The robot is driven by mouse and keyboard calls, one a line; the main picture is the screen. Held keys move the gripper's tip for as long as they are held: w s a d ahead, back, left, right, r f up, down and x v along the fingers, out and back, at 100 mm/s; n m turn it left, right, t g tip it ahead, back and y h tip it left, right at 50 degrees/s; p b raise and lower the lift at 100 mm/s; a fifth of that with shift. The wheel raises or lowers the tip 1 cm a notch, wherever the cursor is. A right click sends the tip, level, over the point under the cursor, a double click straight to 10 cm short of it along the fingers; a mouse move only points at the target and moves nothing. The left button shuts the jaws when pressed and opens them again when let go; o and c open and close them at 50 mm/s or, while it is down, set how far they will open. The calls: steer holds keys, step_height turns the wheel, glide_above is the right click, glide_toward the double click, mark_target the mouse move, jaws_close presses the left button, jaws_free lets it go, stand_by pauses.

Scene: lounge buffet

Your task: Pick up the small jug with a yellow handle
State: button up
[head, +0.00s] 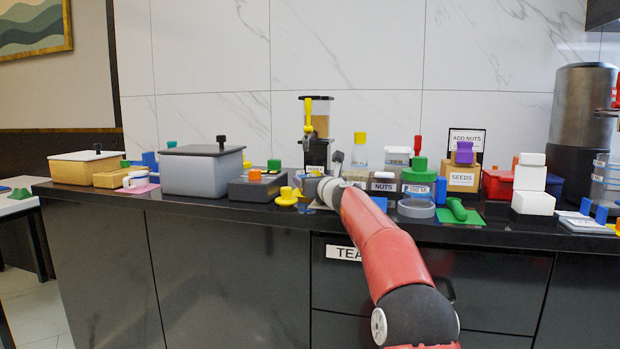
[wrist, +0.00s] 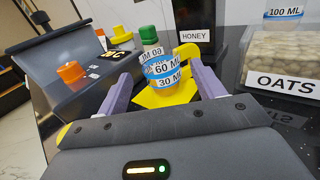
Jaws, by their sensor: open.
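The small jug (wrist: 163,70) shows in the wrist view as a blue and white cup with labels reading 60 ML and 30 ML. Its yellow handle (wrist: 188,51) is on its right side. It stands on a yellow mat (wrist: 150,98). My gripper (wrist: 159,75) is open, with one purple-grey finger on each side of the jug; I cannot tell whether either touches it. In the head view my gripper (head: 323,186) is over the counter's front, and the jug cannot be made out there.
In the wrist view a green-topped item (wrist: 148,35) and a HONEY box (wrist: 195,28) stand behind the jug. A dark box with an orange knob (wrist: 71,73) is at left, an OATS container (wrist: 286,65) at right. The counter (head: 270,216) is crowded.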

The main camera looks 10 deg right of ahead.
steer(key=shift+x, duration=0.8)
steer(key=shift+s, duration=0.1)
steer(key=c, duration=1.2)
steer(key=shift+c, duration=0.2)
steer(key=shift+r, duration=0.1)
steer(key=shift+r+p, duration=1.2)
steer(key=shift+r, duration=0.55)
steer(key=b+v, duration=0.8)
steer(key=v, duration=1)
steer(key=shift+d+b, duration=0.1)
steer(key=shift+b, duration=0.25)
